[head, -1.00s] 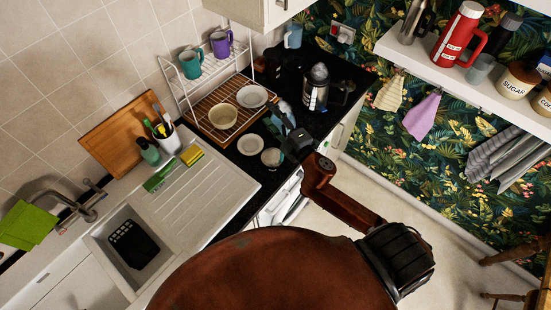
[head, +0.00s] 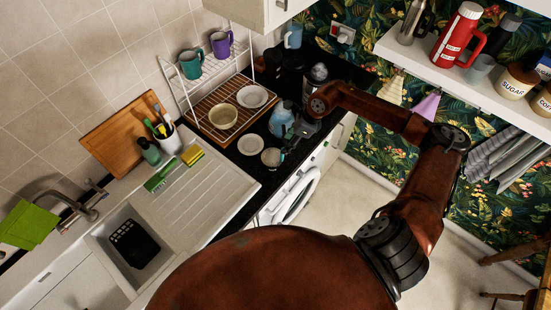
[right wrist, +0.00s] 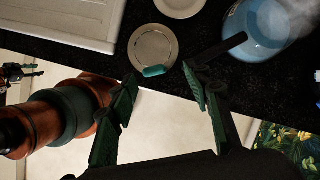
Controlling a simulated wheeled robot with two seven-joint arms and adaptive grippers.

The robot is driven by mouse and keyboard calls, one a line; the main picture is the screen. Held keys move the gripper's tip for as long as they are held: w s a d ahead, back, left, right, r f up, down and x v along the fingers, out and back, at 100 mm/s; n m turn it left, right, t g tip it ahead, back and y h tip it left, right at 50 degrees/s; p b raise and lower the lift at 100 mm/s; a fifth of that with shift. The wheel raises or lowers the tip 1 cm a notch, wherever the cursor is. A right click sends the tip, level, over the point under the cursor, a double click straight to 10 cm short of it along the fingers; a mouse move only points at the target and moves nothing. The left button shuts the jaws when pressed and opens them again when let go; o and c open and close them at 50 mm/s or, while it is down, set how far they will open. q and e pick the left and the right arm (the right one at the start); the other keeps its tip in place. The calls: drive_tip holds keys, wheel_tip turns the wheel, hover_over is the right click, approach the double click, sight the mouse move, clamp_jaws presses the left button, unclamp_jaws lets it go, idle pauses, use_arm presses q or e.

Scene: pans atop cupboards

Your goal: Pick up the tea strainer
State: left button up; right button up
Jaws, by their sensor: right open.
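The tea strainer looks to be the round, pale metal piece (head: 271,157) at the front edge of the black counter. It also shows in the right wrist view (right wrist: 153,43), with a teal piece (right wrist: 154,71) at its near rim. My right gripper (head: 288,143) is just to the right of it in the head view. In the right wrist view its green fingers (right wrist: 160,78) are spread apart and empty, with the teal piece between and beyond the tips. One of my arm parts with a dark gripper end (right wrist: 22,73) shows at the left edge there; its jaws are unclear.
A blue kettle-like vessel (head: 281,119) stands close behind my right gripper. A white plate (head: 250,144) lies left of the strainer. The sink drainer (head: 205,185) is left; open floor (head: 345,190) lies in front.

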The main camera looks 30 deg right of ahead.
drive_tip(key=x, duration=0.2)
drive_tip(key=p+x, duration=0.1)
drive_tip(key=x, duration=0.1)
drive_tip(key=p+x, duration=0.1)
drive_tip(key=x, duration=0.1)
drive_tip(key=shift+s+a, duration=0.25)
drive_tip(key=shift+a, duration=0.2)
drive_tip(key=shift+f, duration=0.25)
drive_tip(key=shift+c, duration=0.5)
clamp_jaws()
